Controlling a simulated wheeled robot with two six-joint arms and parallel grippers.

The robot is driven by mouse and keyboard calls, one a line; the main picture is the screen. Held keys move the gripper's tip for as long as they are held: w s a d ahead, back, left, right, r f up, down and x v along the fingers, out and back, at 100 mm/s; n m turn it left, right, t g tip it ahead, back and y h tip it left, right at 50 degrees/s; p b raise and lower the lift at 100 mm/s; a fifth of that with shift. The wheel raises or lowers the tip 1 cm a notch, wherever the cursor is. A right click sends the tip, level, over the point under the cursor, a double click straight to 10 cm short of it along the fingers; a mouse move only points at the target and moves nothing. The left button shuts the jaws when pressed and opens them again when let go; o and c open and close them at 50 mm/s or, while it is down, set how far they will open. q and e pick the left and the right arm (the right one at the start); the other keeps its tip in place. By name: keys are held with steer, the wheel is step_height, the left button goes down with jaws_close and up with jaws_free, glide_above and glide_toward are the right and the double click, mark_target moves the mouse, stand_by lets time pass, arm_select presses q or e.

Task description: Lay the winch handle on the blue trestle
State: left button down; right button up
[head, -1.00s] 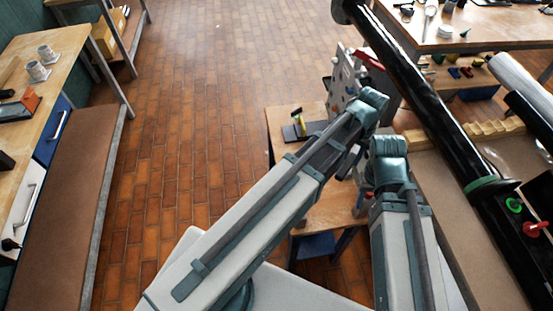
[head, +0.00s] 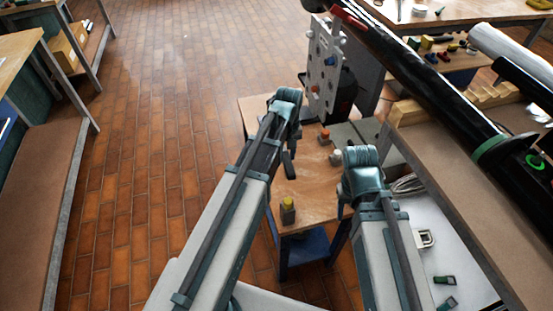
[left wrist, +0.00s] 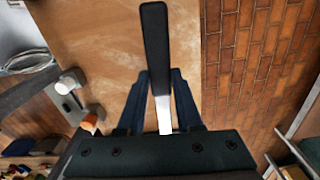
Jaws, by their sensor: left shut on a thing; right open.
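The winch handle has a black grip and a bright metal shank. In the left wrist view, my left gripper (left wrist: 160,80) is shut on the winch handle (left wrist: 155,45), with the shank between its fingers and the grip pointing away. In the head view, a dark bar (head: 289,165) below my left wrist looks like the grip; the fingers are hidden there. The blue trestle (head: 306,195) has a wooden top and blue legs. Its top (left wrist: 95,40) lies below the handle in the left wrist view; the gap cannot be judged. My right gripper is hidden behind its own arm.
Orange-topped (head: 325,135) and white-topped (head: 336,157) pieces stand further right. A panel with knobs (head: 325,65) rises behind. The black mast (head: 425,85) slants across the right. The trestle's middle looks clear.

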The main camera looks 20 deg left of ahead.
mark_target(285, 179)
arm_select(q)
steer(key=shift+a+f, duration=0.2)
step_height(285, 179, down, 10)
steer(key=b, duration=0.9)
steer(key=shift+r+b, duration=0.15)
steer(key=shift+b, duration=0.2)
steer(key=c, duration=0.6)
jaws_free()
